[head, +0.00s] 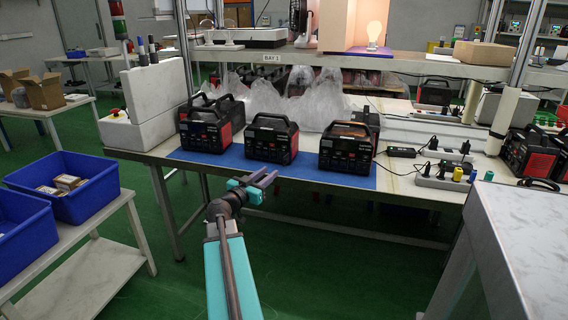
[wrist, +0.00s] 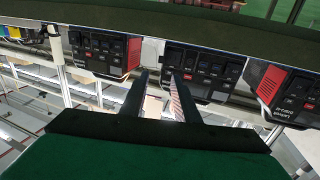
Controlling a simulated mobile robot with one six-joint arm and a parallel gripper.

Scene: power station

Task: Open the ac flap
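Three black-and-red power stations stand in a row on a blue mat (head: 310,178) at the bench's front: left (head: 205,127), middle (head: 271,138) and right (head: 347,147). Their fronts face me. The AC flap is too small to tell apart on any front panel. My gripper (head: 266,178) is in front of and below the middle unit, apart from it. In the wrist view my gripper (wrist: 160,76) is open, with nothing between its two fingers.
The workbench's front edge (head: 300,221) runs below the mat. Clear plastic bags (head: 310,98) lie behind the units. Power strips (head: 444,178) and cables lie to the right. A grey table (head: 530,235) stands at the near right, blue bins (head: 70,188) at the left.

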